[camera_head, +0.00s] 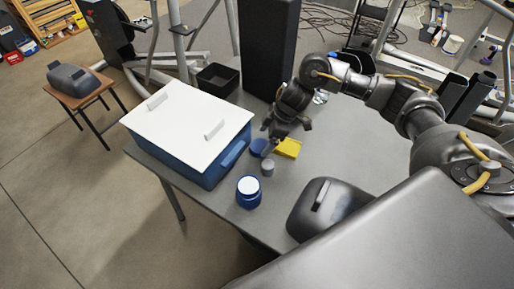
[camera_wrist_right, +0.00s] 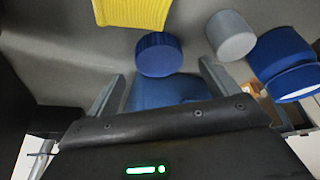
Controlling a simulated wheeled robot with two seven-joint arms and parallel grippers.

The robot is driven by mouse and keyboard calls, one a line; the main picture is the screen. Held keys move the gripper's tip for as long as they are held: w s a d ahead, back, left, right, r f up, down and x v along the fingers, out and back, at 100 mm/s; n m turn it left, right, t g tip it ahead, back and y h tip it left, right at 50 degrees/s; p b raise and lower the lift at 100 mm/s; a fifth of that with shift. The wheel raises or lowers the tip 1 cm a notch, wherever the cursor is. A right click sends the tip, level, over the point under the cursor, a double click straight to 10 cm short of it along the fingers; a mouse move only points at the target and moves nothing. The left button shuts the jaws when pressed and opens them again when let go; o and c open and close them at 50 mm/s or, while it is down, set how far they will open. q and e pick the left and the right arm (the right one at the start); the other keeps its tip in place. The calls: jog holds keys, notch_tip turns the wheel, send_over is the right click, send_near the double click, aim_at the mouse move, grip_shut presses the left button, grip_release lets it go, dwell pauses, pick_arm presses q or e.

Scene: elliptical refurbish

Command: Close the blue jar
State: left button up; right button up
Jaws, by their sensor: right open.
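The blue jar (camera_head: 249,194) stands on the grey table near its front edge, with a pale top face. In the right wrist view the jar (camera_wrist_right: 283,60) is at the right edge, partly cut off. A round blue lid (camera_head: 258,147) lies on the table behind it, apart from the jar; it also shows in the right wrist view (camera_wrist_right: 158,54). My right gripper (camera_head: 286,138) is open and empty above the table, close to the lid. In the right wrist view its fingers (camera_wrist_right: 162,76) are spread, with the lid just beyond the gap. My left gripper is not in view.
A small grey cylinder (camera_head: 267,169) stands between lid and jar. A yellow object (camera_head: 288,148) lies beside the lid. A blue box with a white top (camera_head: 190,118) stands to the left. A dark rounded case (camera_head: 325,207) is to the right of the jar. A black bin (camera_head: 217,79) is behind.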

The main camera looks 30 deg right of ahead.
aim_at(260, 146)
jog(key=shift+x, duration=1.7)
jog(key=shift+c, duration=0.4)
jog(key=c, duration=1)
